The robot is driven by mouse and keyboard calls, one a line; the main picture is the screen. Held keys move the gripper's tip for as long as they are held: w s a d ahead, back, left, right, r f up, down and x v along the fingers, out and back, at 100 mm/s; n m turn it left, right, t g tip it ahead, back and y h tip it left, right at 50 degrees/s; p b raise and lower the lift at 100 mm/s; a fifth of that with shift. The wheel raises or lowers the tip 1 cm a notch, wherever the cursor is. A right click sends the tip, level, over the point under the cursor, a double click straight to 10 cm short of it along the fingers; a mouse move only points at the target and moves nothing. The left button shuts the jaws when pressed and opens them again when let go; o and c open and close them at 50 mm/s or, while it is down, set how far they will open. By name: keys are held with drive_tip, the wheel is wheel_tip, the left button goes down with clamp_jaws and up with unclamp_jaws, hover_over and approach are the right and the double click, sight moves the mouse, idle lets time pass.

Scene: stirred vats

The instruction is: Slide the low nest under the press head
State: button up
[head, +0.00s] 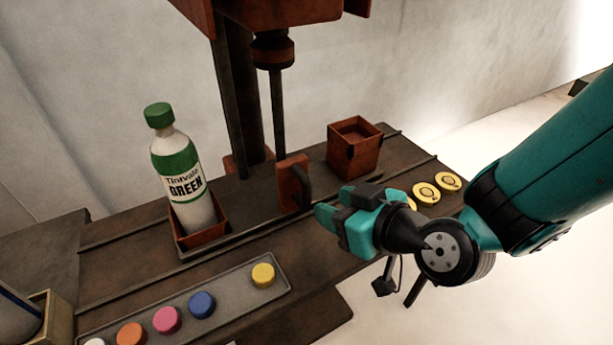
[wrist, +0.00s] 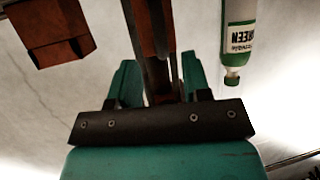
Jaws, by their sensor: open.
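A low red nest (head: 205,236) sits at the left end of a dark sliding plate (head: 240,225) and holds an upright green-and-white bottle (head: 185,180). The bottle also shows inverted in the wrist view (wrist: 238,38). The press head (head: 272,50) hangs above and behind, between the nest and a second, taller red box (head: 355,148). My gripper (head: 334,206) is open and empty, just right of the handle; whether it touches is unclear. In the wrist view, dark and red uprights show between the fingers (wrist: 158,85).
A grey tray (head: 235,292) of coloured caps lies along the front of the bench. Yellow discs (head: 426,192) lie at the right, behind my wrist. A wooden box (head: 58,318) stands at the front left. Bare rail surface (head: 120,235) lies left of the nest.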

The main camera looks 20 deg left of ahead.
sight(310, 196)
drive_tip(key=p+x, duration=0.1)
drive_tip(key=x, duration=0.7)
drive_tip(key=shift+w+p, duration=0.1)
drive_tip(key=shift+p, duration=0.2)
drive_tip(key=shift+c, duration=0.4)
clamp_jaws()
